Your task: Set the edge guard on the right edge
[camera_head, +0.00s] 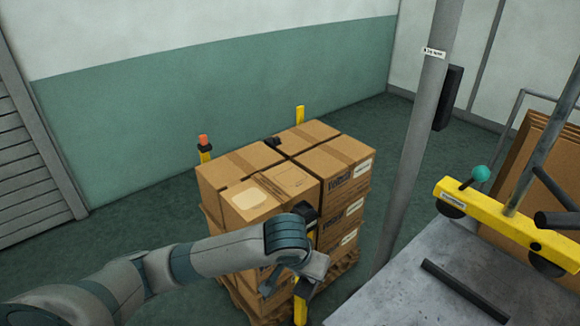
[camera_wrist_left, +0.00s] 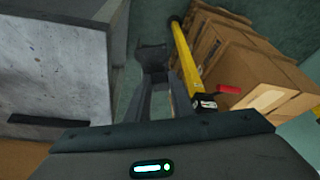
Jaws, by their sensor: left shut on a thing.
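My left gripper (camera_head: 304,284) reaches in from the left, low in front of the stack's near corner. It is shut on a yellow edge guard (camera_head: 300,310), mostly hidden by my arm in the head view. In the left wrist view the yellow guard (camera_wrist_left: 187,60) runs along the gripper fingers (camera_wrist_left: 155,75), with a black block and a red lever (camera_wrist_left: 228,89) at its near end. The carton stack (camera_head: 270,180) stands beside it; I cannot tell whether the guard touches the cartons. My right gripper is not in view.
Other yellow guards stand at the stack's far left (camera_head: 204,150) and back (camera_head: 300,114). A grey post (camera_head: 418,140) rises right of the stack. A grey table (camera_head: 450,285) with a black bar and a yellow beam (camera_head: 500,221) is at the right. Floor left of the stack is clear.

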